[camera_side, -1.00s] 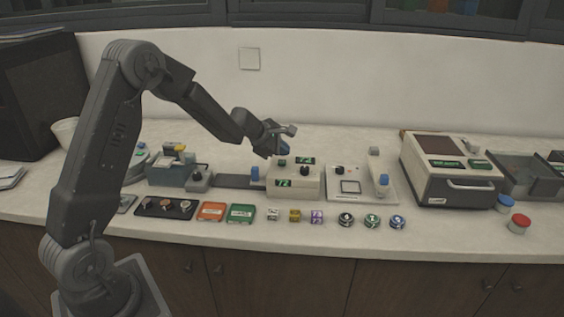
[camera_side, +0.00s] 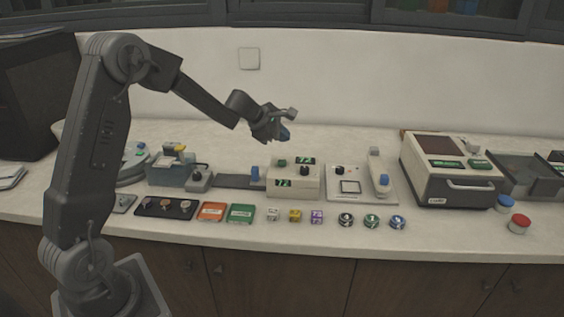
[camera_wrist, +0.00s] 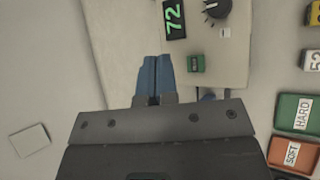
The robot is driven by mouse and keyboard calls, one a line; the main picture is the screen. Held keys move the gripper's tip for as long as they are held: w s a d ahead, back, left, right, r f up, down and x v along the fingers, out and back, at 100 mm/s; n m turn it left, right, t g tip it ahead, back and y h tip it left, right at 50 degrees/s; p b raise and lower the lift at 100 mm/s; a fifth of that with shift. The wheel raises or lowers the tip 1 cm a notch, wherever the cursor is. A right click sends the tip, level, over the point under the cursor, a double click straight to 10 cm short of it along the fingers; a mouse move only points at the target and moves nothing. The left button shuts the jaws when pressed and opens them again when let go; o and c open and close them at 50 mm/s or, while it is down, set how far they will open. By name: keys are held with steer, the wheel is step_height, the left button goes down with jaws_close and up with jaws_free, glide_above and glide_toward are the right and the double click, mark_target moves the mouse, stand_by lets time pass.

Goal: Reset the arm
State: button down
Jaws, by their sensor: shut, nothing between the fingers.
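My gripper (camera_side: 284,134) is up in the air above and behind the cream mounting press (camera_side: 294,174), apart from it. In the wrist view its blue fingertips (camera_wrist: 155,75) are shut together with nothing between them. The press (camera_wrist: 233,65) shows in the wrist view with a green "72" display, a black knob and a green button. A blue-topped post (camera_side: 255,173) stands at the left side of the press in the side view.
Left of the press is a grey machine (camera_side: 172,170). A dark tray (camera_side: 166,208), an orange box (camera_side: 212,211), a green box (camera_side: 241,213) and several small cubes and round pieces line the front. A cream device with a dark lid (camera_side: 445,165) stands to the right.

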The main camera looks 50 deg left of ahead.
steer(key=s+d+r+m+g+h, duration=0.1)
steer(key=s+d+r+m, duration=0.4)
steer(key=s+d+m, duration=0.25)
steer(key=s+d+r+m+g+h, duration=0.1)
steer(key=s+d+r+m, duration=0.5)
steer(key=d, duration=0.3)
steer(key=s+d+f+m+y, duration=0.1)
steer(key=s+m, duration=0.5)
steer(key=s, duration=0.4)
steer(key=s+d+f+m+g+y, duration=0.1)
steer(key=s+m, duration=0.4)
steer(key=s, duration=0.5)
steer(key=shift+s+d+f+m+y, duration=0.2)
steer(key=shift+s+m+y, duration=0.15)
steer(key=shift+y, duration=0.35)
